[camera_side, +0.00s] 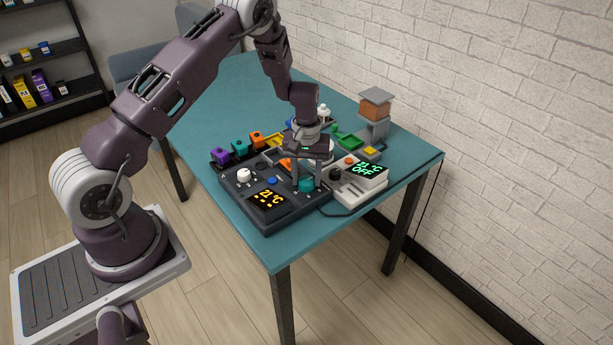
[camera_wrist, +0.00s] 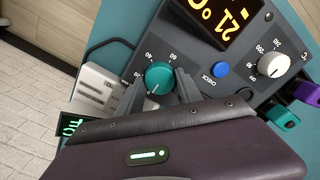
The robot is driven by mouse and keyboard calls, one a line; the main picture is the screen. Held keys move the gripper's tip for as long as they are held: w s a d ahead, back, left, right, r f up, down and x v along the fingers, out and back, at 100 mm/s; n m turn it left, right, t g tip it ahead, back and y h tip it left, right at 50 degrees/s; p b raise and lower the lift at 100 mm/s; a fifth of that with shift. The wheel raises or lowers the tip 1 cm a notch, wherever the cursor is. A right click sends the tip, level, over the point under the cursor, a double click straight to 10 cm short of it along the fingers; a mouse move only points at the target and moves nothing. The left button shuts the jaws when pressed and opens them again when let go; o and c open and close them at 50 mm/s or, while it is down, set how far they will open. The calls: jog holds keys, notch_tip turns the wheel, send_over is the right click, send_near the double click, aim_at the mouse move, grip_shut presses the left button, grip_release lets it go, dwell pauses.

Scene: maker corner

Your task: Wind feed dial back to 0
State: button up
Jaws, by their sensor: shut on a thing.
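The feed dial is a teal knob (camera_wrist: 159,76) on the dark control panel (camera_wrist: 245,82), with printed numbers around it; 40 and 60 can be read in the wrist view. A pale mark on the knob appears to point toward the lower left of that view; its exact reading is too small to tell. My gripper (camera_wrist: 158,84) is shut on the dial, one finger on each side. In the side view my gripper (camera_side: 306,179) points down at the teal knob (camera_side: 306,186) near the panel's right end.
A pale unit with a green display (camera_side: 368,171) stands close to the right. The far left tabletop (camera_side: 225,95) is clear.

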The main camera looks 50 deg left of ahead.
aim_at(306, 180)
jog(key=o, duration=1.4)
jog(key=shift+c, duration=0.2)
notch_tip(306, 180, up, 7)
jog(key=shift+r, duration=0.1)
jog(key=s+d+r+m+t, duration=0.1)
jog(key=s+d+r+m, duration=0.2)
jog(key=r, duration=0.6)
jog(key=s+d+r+t, duration=0.1)
jog(key=s+d+r, duration=0.35)
jog(key=r, duration=0.45)
jog(key=s+d+r+m+t, duration=0.1)
jog(key=s+d+r+m, duration=0.1)
jog(key=s, duration=0.8)
jog(key=s+d+r+m+t, duration=0.2)
jog(key=s+d+r+m, duration=0.1)
jog(key=s, duration=0.8)
notch_tip(306, 180, up, 2)
jog(key=shift+d+r+m+t, duration=0.1)
jog(key=shift+d+m+t, duration=0.2)
jog(key=shift+m, duration=0.3)
